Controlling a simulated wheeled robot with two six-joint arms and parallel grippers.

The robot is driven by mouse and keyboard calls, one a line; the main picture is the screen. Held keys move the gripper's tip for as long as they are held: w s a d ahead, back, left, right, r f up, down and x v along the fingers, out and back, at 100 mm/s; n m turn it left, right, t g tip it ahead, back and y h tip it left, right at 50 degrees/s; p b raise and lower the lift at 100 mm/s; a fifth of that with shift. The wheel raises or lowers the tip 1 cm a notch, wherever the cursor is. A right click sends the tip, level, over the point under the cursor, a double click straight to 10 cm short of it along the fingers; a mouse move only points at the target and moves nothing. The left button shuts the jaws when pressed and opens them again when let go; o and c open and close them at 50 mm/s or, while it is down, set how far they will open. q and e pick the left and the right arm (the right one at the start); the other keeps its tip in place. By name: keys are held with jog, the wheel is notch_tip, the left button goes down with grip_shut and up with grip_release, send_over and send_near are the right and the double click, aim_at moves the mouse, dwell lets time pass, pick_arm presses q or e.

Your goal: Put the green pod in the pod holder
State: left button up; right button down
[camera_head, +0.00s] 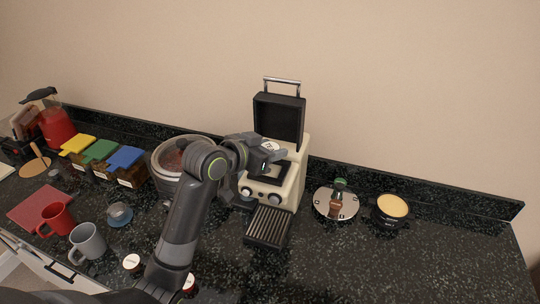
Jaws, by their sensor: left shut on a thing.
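My left gripper (268,163) is over the top of the cream coffee machine (285,192), whose black lid (279,118) stands open. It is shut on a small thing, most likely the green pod. The fingers and arm hide nearly all of that thing, so I cannot make out its colour. The pod holder lies in the open top of the machine, around and under the gripper, and is partly hidden. I cannot tell whether the held thing touches the holder. My right gripper is out of view.
Yellow, green and blue boxes (99,151) stand at the left, with a red mug (55,219) and grey mug (87,242) in front. A pot (166,160) is left of the machine. A round metal plate (323,203) and a black bowl (389,216) stand right. The right front counter is clear.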

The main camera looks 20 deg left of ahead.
pick_arm(q)
notch_tip(320, 180, down, 2)
jog(key=shift+f, duration=0.3)
jog(key=shift+f, duration=0.1)
jog(key=shift+f, duration=0.55)
jog(key=o, duration=0.9)
jog(key=shift+o, duration=0.2)
